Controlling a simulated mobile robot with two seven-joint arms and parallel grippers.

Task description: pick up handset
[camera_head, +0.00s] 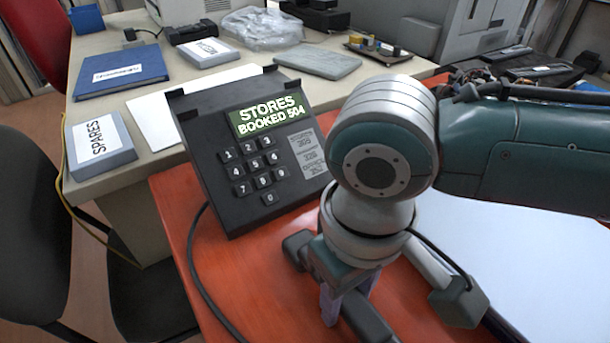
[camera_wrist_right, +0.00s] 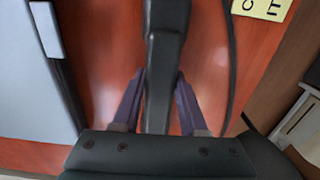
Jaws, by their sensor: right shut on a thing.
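The black handset (camera_wrist_right: 164,50) runs lengthwise between the two purple fingers of my right gripper (camera_wrist_right: 161,76) in the wrist view. The fingers are shut on its narrow middle. In the head view one dark end of the handset (camera_head: 368,320) shows below my right gripper (camera_head: 345,300); the wrist and gripper hide much of the rest. It is over the orange-red tabletop, and I cannot tell whether it touches it. The black phone base (camera_head: 215,150), with keypad and a green display reading "STORES BOOKED 504", stands just behind and left of the gripper. My left gripper is out of view.
A black cord (camera_head: 203,285) curves across the orange-red table (camera_head: 180,215) left of the gripper. A white surface (camera_head: 530,260) lies to the right under my arm.

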